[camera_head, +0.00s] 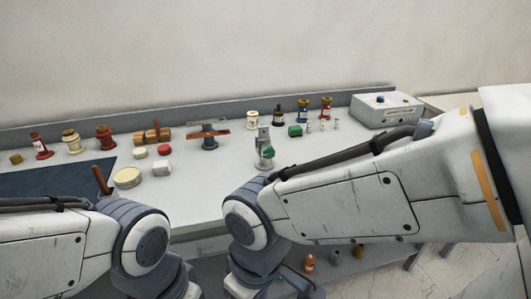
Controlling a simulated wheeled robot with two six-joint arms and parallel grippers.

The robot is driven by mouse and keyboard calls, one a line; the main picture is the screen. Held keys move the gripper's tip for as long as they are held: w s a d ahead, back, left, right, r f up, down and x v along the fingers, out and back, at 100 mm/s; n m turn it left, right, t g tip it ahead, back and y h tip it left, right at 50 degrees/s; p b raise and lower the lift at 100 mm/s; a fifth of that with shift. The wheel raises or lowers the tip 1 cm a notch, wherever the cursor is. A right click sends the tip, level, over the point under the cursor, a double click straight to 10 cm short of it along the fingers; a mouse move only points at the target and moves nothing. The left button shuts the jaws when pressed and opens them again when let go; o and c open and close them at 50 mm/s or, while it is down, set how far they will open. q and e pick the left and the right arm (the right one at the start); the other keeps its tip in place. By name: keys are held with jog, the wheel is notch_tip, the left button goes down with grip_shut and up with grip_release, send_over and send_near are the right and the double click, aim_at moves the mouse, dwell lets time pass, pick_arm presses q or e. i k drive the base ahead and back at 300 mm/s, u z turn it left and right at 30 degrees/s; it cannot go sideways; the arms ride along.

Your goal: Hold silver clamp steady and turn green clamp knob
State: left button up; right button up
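A silver clamp (263,137) stands upright on the workbench near the middle. A green clamp knob (267,152) sits low on its right front side. Both show clear of my arms, just behind my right arm's bend. My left arm comes in from the left and my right arm from the right. Both bend downward at the front of the bench and leave the bottom of the picture. Neither gripper's fingers show.
A grey box (386,111) with knobs stands at the back right. Red, cream and blue bushings stand along the back. A dark blue mat (50,178) and a round cream tin (127,178) lie left.

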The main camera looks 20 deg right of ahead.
aim_at(268, 152)
jog(key=k, duration=0.45)
jog(key=z, duration=0.85)
jog(key=i, duration=1.75)
jog(key=u, duration=0.85)
